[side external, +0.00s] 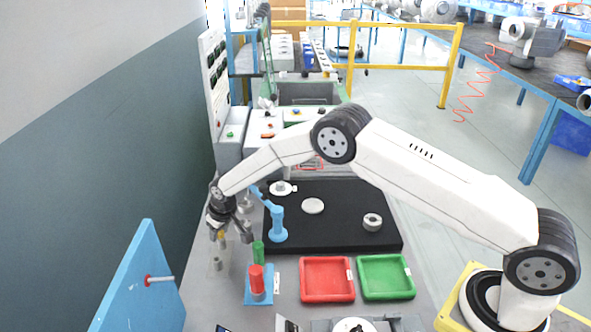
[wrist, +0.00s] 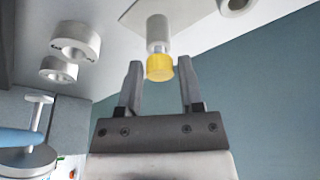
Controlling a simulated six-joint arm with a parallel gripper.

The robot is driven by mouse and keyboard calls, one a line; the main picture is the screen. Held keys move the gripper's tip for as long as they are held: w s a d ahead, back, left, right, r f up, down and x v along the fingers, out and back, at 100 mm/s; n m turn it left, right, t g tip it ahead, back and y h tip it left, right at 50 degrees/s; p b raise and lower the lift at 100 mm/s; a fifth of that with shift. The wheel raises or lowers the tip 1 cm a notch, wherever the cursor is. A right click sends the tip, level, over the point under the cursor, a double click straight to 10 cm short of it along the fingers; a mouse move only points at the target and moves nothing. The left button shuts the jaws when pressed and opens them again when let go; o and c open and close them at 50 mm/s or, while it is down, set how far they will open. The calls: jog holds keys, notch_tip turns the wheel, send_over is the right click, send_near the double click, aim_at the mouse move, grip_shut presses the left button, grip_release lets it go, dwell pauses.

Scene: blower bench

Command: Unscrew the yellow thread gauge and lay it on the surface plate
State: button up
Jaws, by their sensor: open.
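The yellow thread gauge (wrist: 159,68) is a short yellow cap on the end of a silver stud, which comes out of a grey cylinder (wrist: 158,28) fixed to a light plate. My gripper (wrist: 161,65) is open, with one finger on each side of the gauge and a visible gap to both. In the side view the gauge (side external: 221,237) is small, beside my gripper (side external: 231,236) at the left of the bench. A black slab (side external: 340,196), which looks like the surface plate, lies to the right, behind the trays.
Several grey metal parts, including a ring (side external: 372,222), sit on the slab. A blue stand (side external: 278,222) rises at its left edge. Green (side external: 258,252) and red (side external: 257,279) cylinders stand near my gripper. Red (side external: 327,301) and green (side external: 386,295) trays lie in front. A blue panel (side external: 139,285) is at left.

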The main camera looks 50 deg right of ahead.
jog(key=shift+m+h, duration=0.4)
jog(key=shift+m, duration=0.8)
grip_shut()
jog(key=shift+n, duration=0.3)
